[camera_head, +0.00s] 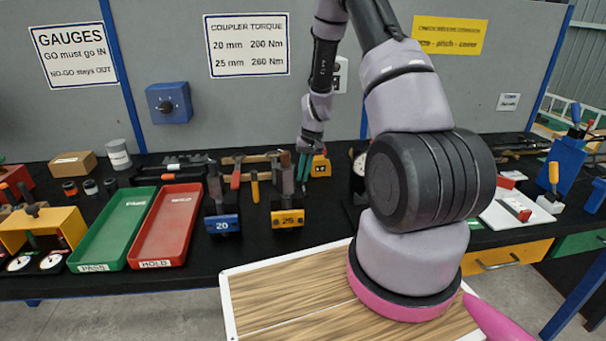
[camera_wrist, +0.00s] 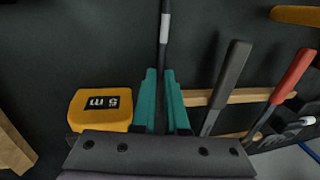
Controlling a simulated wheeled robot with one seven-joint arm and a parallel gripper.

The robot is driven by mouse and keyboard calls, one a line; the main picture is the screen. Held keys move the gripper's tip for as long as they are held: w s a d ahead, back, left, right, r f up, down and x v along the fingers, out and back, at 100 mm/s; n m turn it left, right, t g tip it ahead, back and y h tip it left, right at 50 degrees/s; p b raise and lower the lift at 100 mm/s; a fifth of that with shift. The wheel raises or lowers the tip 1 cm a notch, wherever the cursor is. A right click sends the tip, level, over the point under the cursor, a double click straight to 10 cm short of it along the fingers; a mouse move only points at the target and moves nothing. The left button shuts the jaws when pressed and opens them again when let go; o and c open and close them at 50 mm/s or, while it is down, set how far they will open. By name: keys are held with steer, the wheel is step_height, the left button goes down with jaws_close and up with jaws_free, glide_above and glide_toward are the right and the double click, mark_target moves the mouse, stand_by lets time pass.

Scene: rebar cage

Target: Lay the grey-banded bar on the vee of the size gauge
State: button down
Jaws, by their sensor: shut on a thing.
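My gripper (camera_head: 304,168) is at the back of the bench, just left of a yellow tape measure (camera_head: 320,166). In the wrist view its teal fingers (camera_wrist: 164,105) are shut on a thin dark bar with a pale grey band (camera_wrist: 165,28). The bar runs away from the fingers over the dark surface; I cannot tell whether it touches it. The bar is not clear in the head view. A round dial on a black stand (camera_head: 359,162) is partly hidden behind my arm. I cannot make out a vee or tell for sure which thing is the size gauge.
The tape measure (camera_wrist: 102,108) is close on the left in the wrist view; grey (camera_wrist: 230,85) and red (camera_wrist: 293,75) handles lean on a wooden rail at right. Blue "20" (camera_head: 222,224) and yellow "25" (camera_head: 287,218) blocks, a red tray (camera_head: 168,226) and a green tray (camera_head: 113,229) stand nearer.

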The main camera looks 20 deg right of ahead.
steer(key=c, duration=1.2)
jaws_free()
steer(key=shift+f, duration=0.1)
steer(key=shift+s, duration=0.1)
